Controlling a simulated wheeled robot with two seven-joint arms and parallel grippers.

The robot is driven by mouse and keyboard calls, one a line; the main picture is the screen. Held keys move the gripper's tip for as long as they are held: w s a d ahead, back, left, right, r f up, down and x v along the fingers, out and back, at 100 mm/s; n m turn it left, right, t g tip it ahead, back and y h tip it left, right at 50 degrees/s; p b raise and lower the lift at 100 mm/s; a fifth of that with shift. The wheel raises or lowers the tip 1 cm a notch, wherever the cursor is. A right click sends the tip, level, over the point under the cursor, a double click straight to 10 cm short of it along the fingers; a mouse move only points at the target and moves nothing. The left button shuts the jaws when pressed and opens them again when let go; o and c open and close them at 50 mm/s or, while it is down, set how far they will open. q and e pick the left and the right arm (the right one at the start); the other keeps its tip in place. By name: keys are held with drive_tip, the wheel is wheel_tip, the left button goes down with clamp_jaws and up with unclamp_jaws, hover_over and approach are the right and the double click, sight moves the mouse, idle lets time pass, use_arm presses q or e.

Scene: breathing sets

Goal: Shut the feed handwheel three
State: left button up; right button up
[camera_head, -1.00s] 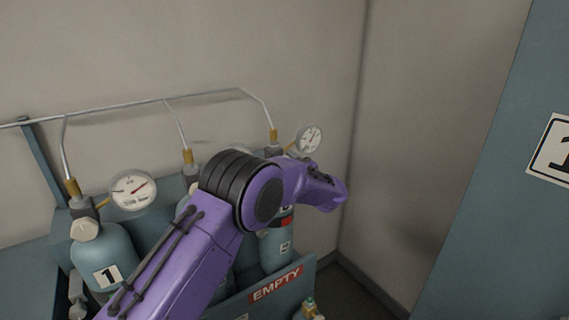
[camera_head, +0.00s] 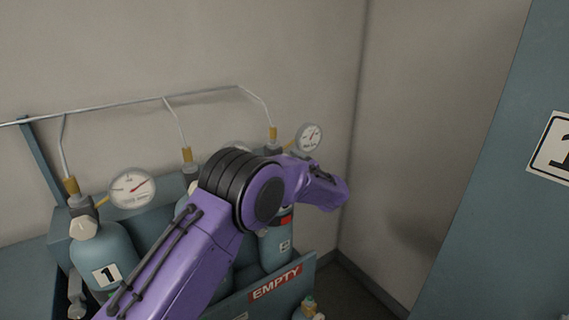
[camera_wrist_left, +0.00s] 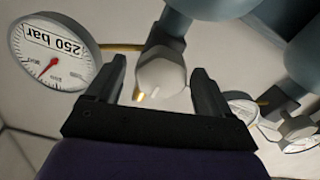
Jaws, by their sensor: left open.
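In the left wrist view, a pale faceted handwheel (camera_wrist_left: 160,80) sits under a blue-grey cylinder neck. I take it for feed handwheel three, since the other gauges lie to its right in this upside-down view. My left gripper (camera_wrist_left: 159,68) is open, with one finger on each side of the handwheel; contact cannot be told. A large gauge (camera_wrist_left: 54,52) marked 250 bar is left of the fingers. In the head view, my purple left arm hides this handwheel and the gripper's fingers. The third cylinder (camera_head: 277,250) and its gauge (camera_head: 310,138) show around the arm. My right gripper is out of view.
Cylinder one (camera_head: 107,257), with its handwheel (camera_head: 84,228) and gauge (camera_head: 132,188), stands at the left. A metal pipe (camera_head: 110,107) runs along the wall above. A rack panel (camera_head: 240,298) bears an EMPTY sign (camera_head: 275,283). A blue-grey cabinet (camera_head: 500,240) stands at the right.

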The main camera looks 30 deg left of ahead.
use_arm(q)
drive_tip(key=b+v, duration=0.4)
drive_tip(key=v, duration=0.6)
drive_tip(key=shift+f, duration=0.1)
